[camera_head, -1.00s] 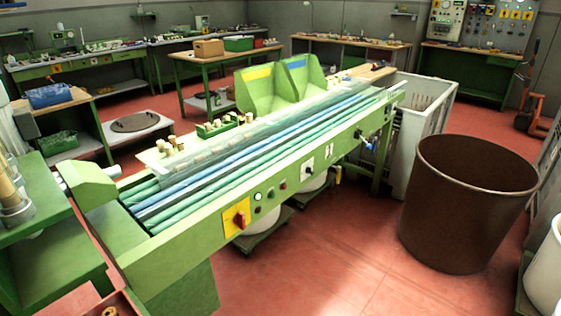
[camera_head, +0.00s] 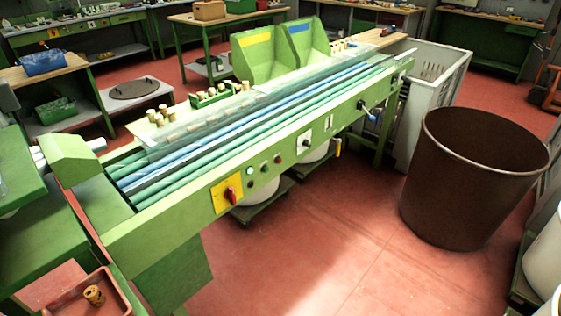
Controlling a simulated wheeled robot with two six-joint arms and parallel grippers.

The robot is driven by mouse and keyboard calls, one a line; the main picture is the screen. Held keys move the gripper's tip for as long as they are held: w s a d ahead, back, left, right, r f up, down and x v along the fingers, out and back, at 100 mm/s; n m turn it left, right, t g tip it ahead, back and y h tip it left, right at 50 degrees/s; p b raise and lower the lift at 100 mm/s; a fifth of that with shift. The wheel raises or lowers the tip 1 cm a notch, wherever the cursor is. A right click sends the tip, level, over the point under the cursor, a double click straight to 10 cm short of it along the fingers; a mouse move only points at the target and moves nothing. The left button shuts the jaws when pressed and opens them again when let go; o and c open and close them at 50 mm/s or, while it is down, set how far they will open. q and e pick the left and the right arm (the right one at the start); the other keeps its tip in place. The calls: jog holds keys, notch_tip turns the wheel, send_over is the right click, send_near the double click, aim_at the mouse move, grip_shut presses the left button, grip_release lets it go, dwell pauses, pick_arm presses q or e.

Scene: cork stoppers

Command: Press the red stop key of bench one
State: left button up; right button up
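A long green bench (camera_head: 160,220) with blue and green rollers runs from lower left to upper right. On its front panel is a yellow plate with a red switch (camera_head: 229,194). To the right of it are small round keys: a pale one (camera_head: 250,171), a green one (camera_head: 264,165) and a small red key (camera_head: 279,159). No label naming the bench can be read. Neither of my grippers is in view.
Cork stoppers (camera_head: 162,110) stand along the bench's back edge. A tray (camera_head: 70,300) with a cork is at lower left. The red floor (camera_head: 310,240) before the panel is clear.

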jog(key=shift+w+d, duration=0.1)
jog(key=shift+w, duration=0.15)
